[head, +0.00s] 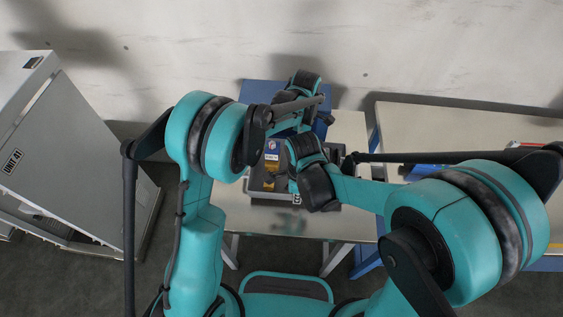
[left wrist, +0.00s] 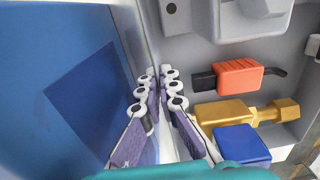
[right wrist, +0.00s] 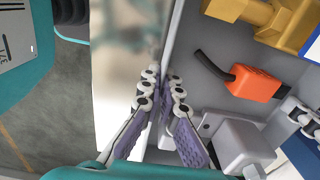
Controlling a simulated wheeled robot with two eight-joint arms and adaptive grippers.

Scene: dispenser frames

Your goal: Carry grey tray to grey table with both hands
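The grey tray (head: 259,183) is in the middle of the head view, over a beige table (head: 350,220), partly hidden by my arms. In the left wrist view my left gripper (left wrist: 161,82) has its fingers closed on both sides of the tray's wall. In the right wrist view my right gripper (right wrist: 161,84) also straddles a tray wall, fingers closed on it; it shows in the head view (head: 314,190) at the tray's right side. The tray holds an orange block (right wrist: 255,83), a gold bolt-shaped piece (left wrist: 240,112) and a blue block (left wrist: 241,145). Whether the tray touches the table is unclear.
A blue panel (head: 260,92) lies behind the tray. Another pale table (head: 440,120) with a red item and blue parts stands to the right. A grey cabinet (head: 60,150) marked UNIT 41 stands at the left. A wall closes off the back.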

